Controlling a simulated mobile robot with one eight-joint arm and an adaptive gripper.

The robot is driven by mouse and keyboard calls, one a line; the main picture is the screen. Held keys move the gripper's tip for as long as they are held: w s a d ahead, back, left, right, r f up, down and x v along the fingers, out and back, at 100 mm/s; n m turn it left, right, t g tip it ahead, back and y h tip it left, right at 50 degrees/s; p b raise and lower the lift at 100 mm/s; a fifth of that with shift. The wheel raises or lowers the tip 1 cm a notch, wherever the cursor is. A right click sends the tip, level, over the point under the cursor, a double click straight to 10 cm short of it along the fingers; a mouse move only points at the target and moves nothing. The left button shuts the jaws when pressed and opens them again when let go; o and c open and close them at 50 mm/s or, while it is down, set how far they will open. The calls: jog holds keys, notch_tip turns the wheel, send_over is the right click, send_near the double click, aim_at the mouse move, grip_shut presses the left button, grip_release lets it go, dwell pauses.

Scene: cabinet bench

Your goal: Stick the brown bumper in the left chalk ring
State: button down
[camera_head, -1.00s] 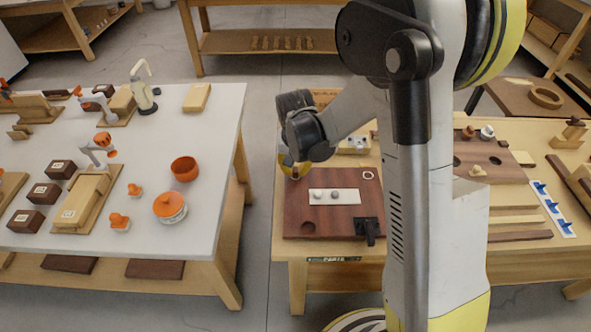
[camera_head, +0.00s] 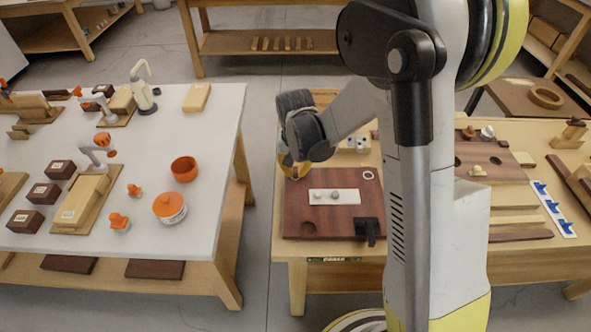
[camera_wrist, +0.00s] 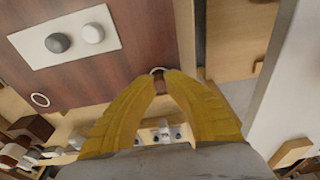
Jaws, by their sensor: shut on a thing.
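My gripper (camera_head: 296,173) has yellow fingers and points down at the far left corner of the dark wooden board (camera_head: 345,222). In the wrist view its fingertips (camera_wrist: 166,78) are shut on the brown bumper (camera_wrist: 160,83), mostly hidden between them. The right chalk ring (camera_head: 369,175) is empty. A white card (camera_head: 347,196) on the board carries a white bumper (camera_head: 317,195) and a grey bumper (camera_head: 335,195).
A black fixture (camera_head: 368,227) stands at the board's near right corner. A white-topped bench (camera_head: 215,220) stands to the left across a gap.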

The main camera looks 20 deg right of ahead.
jog(key=shift+f+b, duration=0.4)
jog(key=shift+b, duration=0.05)
dwell(1.5)
dwell(0.4)
jog(key=c, duration=1)
grip_release()
jog(key=shift+o, duration=0.2)
jog(key=shift+r, duration=0.15)
jog(key=shift+r+p, duration=2.6)
jog(key=shift+r, duration=1.05)
